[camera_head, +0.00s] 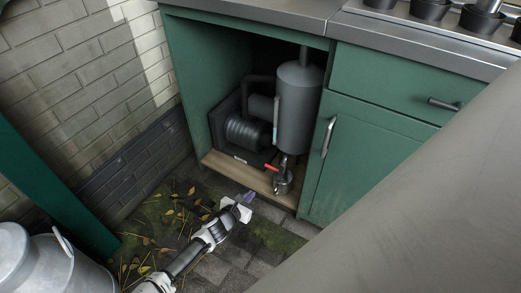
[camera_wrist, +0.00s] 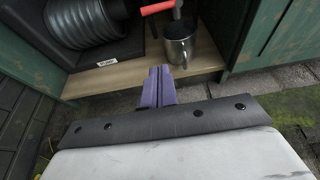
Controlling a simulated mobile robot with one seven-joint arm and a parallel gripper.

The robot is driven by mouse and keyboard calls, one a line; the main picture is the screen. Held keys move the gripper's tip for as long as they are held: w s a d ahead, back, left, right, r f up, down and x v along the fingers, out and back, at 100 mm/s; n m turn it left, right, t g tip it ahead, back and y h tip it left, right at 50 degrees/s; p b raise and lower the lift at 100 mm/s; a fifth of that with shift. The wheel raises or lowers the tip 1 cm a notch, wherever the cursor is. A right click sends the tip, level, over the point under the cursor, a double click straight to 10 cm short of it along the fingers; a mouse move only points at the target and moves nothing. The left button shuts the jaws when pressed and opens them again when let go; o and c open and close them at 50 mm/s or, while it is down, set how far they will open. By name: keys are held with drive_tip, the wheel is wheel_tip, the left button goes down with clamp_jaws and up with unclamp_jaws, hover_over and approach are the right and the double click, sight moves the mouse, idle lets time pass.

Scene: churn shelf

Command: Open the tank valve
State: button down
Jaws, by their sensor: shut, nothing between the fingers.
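The grey tank (camera_head: 298,105) stands upright inside the open green cabinet. The valve's red handle (camera_head: 272,167) is on the tank's outlet at its bottom and points to the left in the head view; it also shows at the top of the wrist view (camera_wrist: 156,8). A small metal cup (camera_head: 283,182) stands under the outlet on the wooden cabinet floor and shows in the wrist view (camera_wrist: 179,45). My gripper (camera_head: 246,196) is shut and empty, its purple fingers (camera_wrist: 158,73) together in front of the cabinet floor's edge, apart from the handle and cup, below and left of them in the head view.
A black ribbed machine (camera_head: 245,131) fills the cabinet's left side. The green cabinet door (camera_head: 363,150) on the right is closed. A metal milk can (camera_head: 40,262) stands at lower left. A brick wall (camera_head: 75,60) bounds the left. The paved floor before the cabinet has leaves.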

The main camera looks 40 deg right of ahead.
drive_tip(key=shift+d, duration=0.1)
drive_tip(key=w+d+b, duration=0.4)
drive_tip(key=d, duration=0.6)
drive_tip(key=shift+w+d, duration=0.2)
drive_tip(key=shift+d, duration=0.15)
drive_tip(key=shift+d, duration=0.1)
idle(0.4)
drive_tip(key=shift+b, duration=0.35)
